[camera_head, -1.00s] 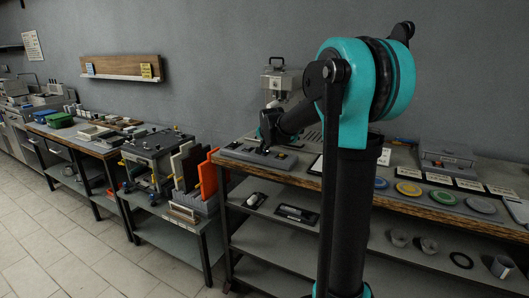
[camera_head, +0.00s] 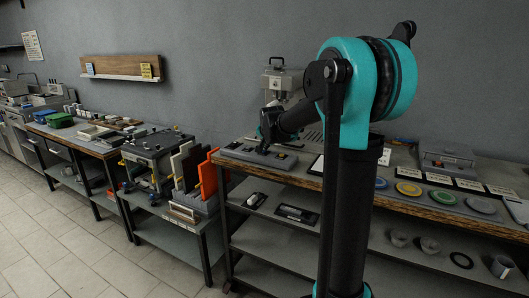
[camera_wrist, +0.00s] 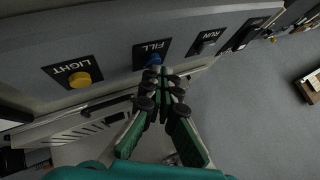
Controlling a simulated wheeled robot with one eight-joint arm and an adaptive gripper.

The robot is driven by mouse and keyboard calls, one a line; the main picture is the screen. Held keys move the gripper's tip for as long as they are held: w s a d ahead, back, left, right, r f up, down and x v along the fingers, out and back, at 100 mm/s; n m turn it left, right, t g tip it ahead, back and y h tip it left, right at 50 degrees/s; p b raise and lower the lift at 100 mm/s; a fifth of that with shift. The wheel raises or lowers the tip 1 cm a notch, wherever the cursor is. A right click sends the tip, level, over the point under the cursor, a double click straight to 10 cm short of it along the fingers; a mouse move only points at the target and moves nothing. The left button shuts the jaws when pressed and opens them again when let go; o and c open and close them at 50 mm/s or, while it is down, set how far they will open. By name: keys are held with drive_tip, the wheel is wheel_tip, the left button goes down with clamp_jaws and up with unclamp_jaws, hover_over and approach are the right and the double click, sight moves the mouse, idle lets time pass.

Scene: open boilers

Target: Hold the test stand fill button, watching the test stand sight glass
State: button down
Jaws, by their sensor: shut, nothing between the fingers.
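The test stand's control panel (camera_head: 256,154) lies on the workbench in the head view. In the wrist view the blue fill button (camera_wrist: 153,60) sits beneath the upside-down FILL label. My gripper (camera_wrist: 158,76) is shut and empty, its fingertips right at the blue button and partly covering it. I cannot tell whether they press it or only stand close. In the head view my gripper (camera_head: 264,148) is small and dark over the panel. The grey metal test stand (camera_head: 281,78) rises behind my arm, which hides part of it. I cannot make out the sight glass.
A yellow LIGHT button (camera_wrist: 79,80) and a RUN switch (camera_wrist: 208,39) flank the fill button. Coloured discs (camera_head: 408,188) and a grey box (camera_head: 446,159) lie farther right on the bench. An orange board (camera_head: 208,178) stands in a rack to the left.

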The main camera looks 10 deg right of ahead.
drive_tip(key=shift+r, duration=0.6)
drive_tip(key=shift+r, duration=0.1)
drive_tip(key=shift+r, duration=2.45)
